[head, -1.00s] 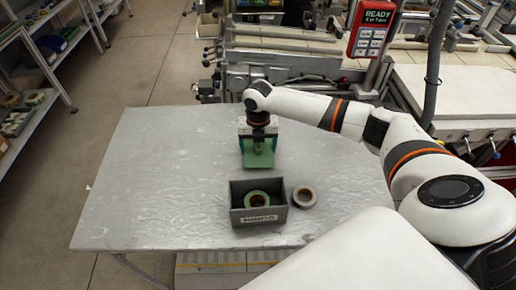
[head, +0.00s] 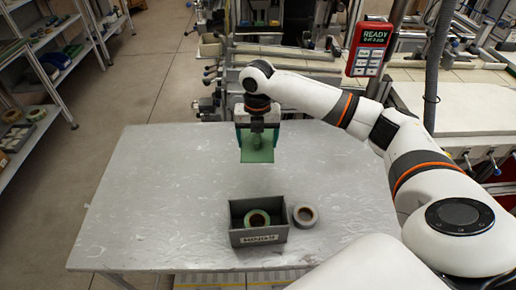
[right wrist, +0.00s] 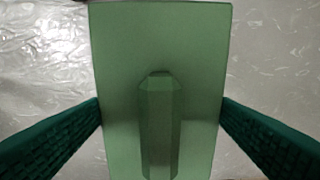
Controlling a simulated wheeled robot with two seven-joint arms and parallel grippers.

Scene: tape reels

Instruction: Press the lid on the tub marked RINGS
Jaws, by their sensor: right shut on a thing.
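My right gripper (head: 257,140) is shut on a flat green lid (head: 257,155) and holds it above the far middle of the table. In the right wrist view the lid (right wrist: 205,60) has a raised grip block (right wrist: 160,125) in its middle, and a finger shows at each side edge. A grey open tub (head: 258,238) stands nearer the front, apart from the lid. Its front label is too blurred to read. A green tape reel (head: 247,219) lies inside it. My left gripper is out of view.
A grey tape reel (head: 305,210) lies just right of the tub. The grey table (head: 150,210) is otherwise clear. A red-framed panel reading READY (head: 370,48) stands at the back right. Shelves (head: 45,85) stand at the left.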

